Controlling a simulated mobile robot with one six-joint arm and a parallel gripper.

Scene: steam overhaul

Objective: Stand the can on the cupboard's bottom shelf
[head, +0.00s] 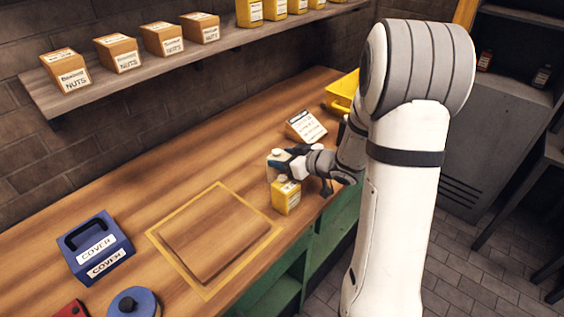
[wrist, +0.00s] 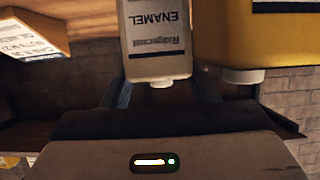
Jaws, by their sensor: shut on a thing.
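A pale grey-white can (wrist: 157,40) labelled "Ridgecoat ENAMEL" is between the fingers of my gripper (wrist: 160,90) in the wrist view, its label upside down in the picture. In the head view the can (head: 272,170) shows beside a yellow can (head: 286,197) at the bench's front edge, partly hidden by my gripper (head: 284,158). My gripper is shut on the pale can. I cannot tell whether the can touches the bench. A dark grey cupboard (head: 490,110) stands at the right, its upper part open; its lower part is partly hidden by my arm.
A tilted white-labelled box (head: 306,126) and a yellow bin (head: 343,92) lie beyond my gripper. Blue cover box (head: 96,247) and yellow-outlined square (head: 214,240) are on the bench. Several nut boxes (head: 118,53) line the wall shelf. Floor (head: 470,270) at right is clear.

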